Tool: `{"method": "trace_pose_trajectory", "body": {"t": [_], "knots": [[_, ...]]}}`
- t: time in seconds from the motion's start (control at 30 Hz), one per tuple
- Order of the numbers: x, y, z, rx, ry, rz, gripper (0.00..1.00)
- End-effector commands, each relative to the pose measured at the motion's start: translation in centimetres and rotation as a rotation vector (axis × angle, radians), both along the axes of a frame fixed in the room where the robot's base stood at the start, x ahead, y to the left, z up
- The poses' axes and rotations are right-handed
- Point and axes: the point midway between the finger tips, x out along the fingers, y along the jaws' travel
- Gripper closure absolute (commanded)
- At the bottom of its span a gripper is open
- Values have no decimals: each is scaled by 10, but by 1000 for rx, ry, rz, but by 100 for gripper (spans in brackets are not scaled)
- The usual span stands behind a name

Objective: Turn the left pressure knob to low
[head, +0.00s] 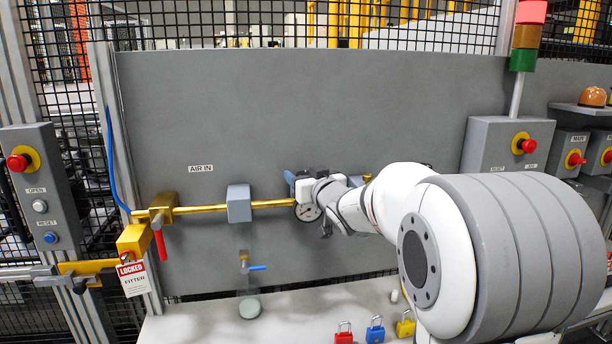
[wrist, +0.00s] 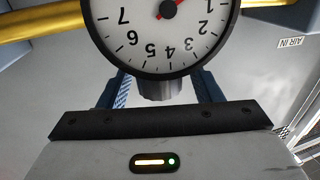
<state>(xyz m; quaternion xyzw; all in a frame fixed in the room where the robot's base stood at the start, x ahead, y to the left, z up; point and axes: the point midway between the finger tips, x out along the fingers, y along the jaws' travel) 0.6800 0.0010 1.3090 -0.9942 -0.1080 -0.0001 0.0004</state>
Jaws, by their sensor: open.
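A round white pressure gauge (head: 308,212) with black numerals sits on the brass air pipe in the head view. It fills the top of the wrist view (wrist: 165,40), upside down, its red needle partly cut off. A grey knob (wrist: 160,88) shows just below the gauge rim in the wrist view, between the fingers. My gripper (wrist: 163,86) is open, with one blue finger on each side of the knob; I cannot tell if they touch it. In the head view my gripper (head: 297,182) is at the gauge and hides the knob.
The brass pipe (head: 215,207) runs along the grey panel, with a grey-blue block (head: 239,203) left of the gauge. A red lever (head: 160,244) and a locked tag (head: 133,277) are at the left. Red, blue and yellow padlocks (head: 375,330) lie on the bench. My arm hides the pipe's right part.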

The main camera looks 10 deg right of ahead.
Motion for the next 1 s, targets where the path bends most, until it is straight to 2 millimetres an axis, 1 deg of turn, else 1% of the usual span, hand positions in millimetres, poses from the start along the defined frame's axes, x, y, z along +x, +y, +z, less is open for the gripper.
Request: {"method": "trace_pose_trajectory", "body": {"t": [0.03,0.07,0.53,0.77,1.0], "knots": [[0,0,0,0,0,0,44],[0,0,0,0,0,0,46],[0,0,0,0,0,0,85],[1,-2,5,-4,-2,41,85],[2,-2,6,-3,-1,189,85]]}}
